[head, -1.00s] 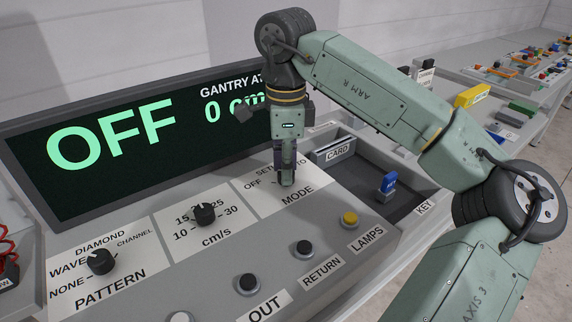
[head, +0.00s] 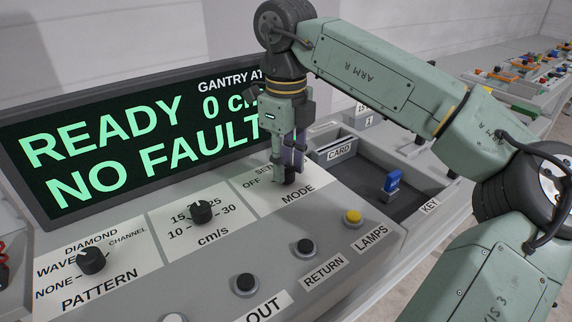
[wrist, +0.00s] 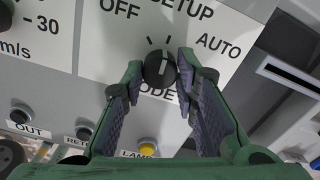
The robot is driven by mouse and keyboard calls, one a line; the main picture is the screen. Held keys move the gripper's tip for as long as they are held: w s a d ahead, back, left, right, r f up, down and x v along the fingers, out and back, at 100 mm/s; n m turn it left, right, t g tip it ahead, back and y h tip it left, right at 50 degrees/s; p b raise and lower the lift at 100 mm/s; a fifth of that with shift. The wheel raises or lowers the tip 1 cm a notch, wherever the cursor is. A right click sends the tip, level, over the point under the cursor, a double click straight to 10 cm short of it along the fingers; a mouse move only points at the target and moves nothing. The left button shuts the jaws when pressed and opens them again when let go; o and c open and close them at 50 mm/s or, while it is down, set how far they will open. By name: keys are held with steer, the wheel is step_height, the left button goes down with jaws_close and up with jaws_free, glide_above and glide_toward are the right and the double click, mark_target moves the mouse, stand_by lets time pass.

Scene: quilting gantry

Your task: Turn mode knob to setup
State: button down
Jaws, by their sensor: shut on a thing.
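The black round mode knob (wrist: 159,73) sits on a white label plate marked OFF, SETUP, AUTO and MODE. In the wrist view its pale pointer line stands nearly upright, toward the tick below SETUP. My gripper (wrist: 161,66) has one finger on each side of the knob and is shut on it. In the head view my gripper (head: 286,178) points down onto the mode plate (head: 304,187), and its fingers mostly hide the knob and part of the lettering. The display (head: 120,150) reads READY and NO FAULT, partly covered by my gripper.
The speed knob (head: 201,212) and pattern knob (head: 91,260) stand to the left. Several push buttons line the front, including a yellow lamps button (head: 353,216). A dark recess with a blue key (head: 391,182) and a card slot (head: 336,152) lie to the right.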

mark_target(286, 169)
steer(key=shift+m, duration=0.4)
steer(key=c, duration=1.3)
jaws_free()
steer(key=shift+r, duration=0.1)
step_height(286, 169, up, 12)
steer(key=shift+f, duration=0.1)
